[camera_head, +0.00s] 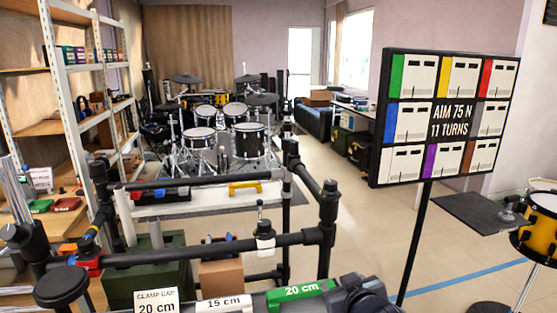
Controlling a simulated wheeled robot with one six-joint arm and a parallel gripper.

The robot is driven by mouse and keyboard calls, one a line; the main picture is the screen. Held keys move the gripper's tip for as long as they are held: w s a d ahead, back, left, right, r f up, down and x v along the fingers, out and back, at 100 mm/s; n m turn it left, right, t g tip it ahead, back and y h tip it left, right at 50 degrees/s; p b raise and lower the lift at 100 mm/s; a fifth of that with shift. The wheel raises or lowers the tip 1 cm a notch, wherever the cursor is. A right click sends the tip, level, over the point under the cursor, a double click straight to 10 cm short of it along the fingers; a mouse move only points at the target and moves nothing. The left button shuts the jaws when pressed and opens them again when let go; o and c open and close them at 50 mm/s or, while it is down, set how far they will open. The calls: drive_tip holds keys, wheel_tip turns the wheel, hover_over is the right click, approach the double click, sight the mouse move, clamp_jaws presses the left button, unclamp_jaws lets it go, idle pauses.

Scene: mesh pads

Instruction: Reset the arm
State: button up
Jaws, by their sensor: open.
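I cannot make out my gripper or its fingertips in the head view. A dark, jointed shape (362,296) shows at the bottom edge, right of the green "20 cm" label. I cannot tell whether it is part of my arm. No object of the task's own can be picked out.
A black pipe rack (215,246) crosses the front, with a white bar and yellow handle behind. A sign (445,118) reading "AIM 75 N 11 TURNS" stands right, near a yellow drum (540,236). Shelves (75,95) stand left, a drum kit (225,130) behind. Mid-right floor is open.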

drive_tip(key=s+d+f+m+g+h+p, duration=0.1)
drive_tip(key=s+d+g+p, duration=0.1)
drive_tip(key=s+d, duration=0.15)
drive_tip(key=s+a+r+t+p, duration=0.2)
drive_tip(key=a+r, duration=0.1)
drive_tip(key=r, duration=0.4)
drive_tip(key=shift+a+r, duration=0.15)
drive_tip(key=shift+a, duration=0.2)
